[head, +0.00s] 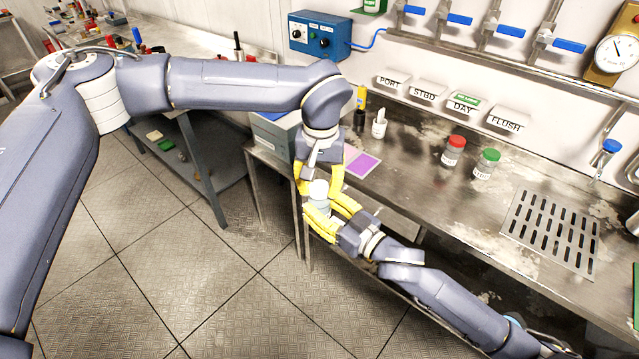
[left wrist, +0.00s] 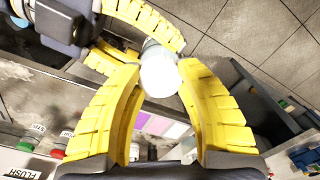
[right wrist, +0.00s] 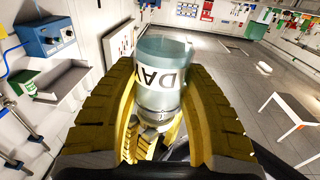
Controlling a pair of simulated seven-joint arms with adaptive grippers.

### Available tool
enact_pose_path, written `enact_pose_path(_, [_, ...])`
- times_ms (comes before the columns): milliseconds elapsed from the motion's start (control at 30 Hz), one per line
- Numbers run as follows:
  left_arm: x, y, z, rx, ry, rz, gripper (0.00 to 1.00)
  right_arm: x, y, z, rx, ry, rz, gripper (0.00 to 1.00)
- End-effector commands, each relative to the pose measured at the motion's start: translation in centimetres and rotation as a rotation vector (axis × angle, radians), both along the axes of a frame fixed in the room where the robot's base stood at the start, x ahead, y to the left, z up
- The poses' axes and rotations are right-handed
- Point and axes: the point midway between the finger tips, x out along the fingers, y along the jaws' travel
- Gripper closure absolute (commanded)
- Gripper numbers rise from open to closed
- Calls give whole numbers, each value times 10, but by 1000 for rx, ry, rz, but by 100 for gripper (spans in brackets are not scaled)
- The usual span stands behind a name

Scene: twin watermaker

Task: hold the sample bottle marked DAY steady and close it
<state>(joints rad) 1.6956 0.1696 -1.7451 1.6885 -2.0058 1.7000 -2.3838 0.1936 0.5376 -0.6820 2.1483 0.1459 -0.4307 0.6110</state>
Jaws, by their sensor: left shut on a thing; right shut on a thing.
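The DAY sample bottle (right wrist: 163,75) is a clear, bluish jar with a white label; its lettering appears upside down in the right wrist view. My right gripper (head: 322,209) is shut around the jar's body from the side, in the air in front of the bench. The white cap (left wrist: 158,72) is at the jar's upper end in the head view (head: 319,188). My left gripper (head: 316,180) comes down from above and is shut on the cap.
On the steel bench, a red-capped jar (head: 453,151) and a green-capped jar (head: 487,164) stand behind a drain grate (head: 550,233). Labelled trays (head: 508,119) line the wall. Open floor lies left.

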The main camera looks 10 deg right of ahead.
Motion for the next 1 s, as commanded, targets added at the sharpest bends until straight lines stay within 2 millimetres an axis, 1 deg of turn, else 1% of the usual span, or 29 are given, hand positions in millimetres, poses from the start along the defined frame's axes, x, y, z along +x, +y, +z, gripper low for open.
enact_pose_path(267, [0,0,-3,0,0,-22,72,0,0,0,1,-1,0,100])
enact_pose_path(367, [0,0,-2,3,-2,-123,72,0,0,0,1,-1,0,100])
enact_pose_path(500, [0,0,-2,4,1,-331,72,0,0,0,1,-1,0,100])
enact_pose_path(600, [0,0,-2,6,3,-453,72,0,0,0,0,0,0,100])
enact_pose_path(700, [0,0,-2,7,3,-531,72,0,0,0,0,0,0,100])
enact_pose_path(800, [0,0,-3,6,5,-566,72,0,0,0,0,0,0,100])
enact_pose_path(1000, [0,0,-3,6,5,-569,72,0,0,0,0,0,0,100])
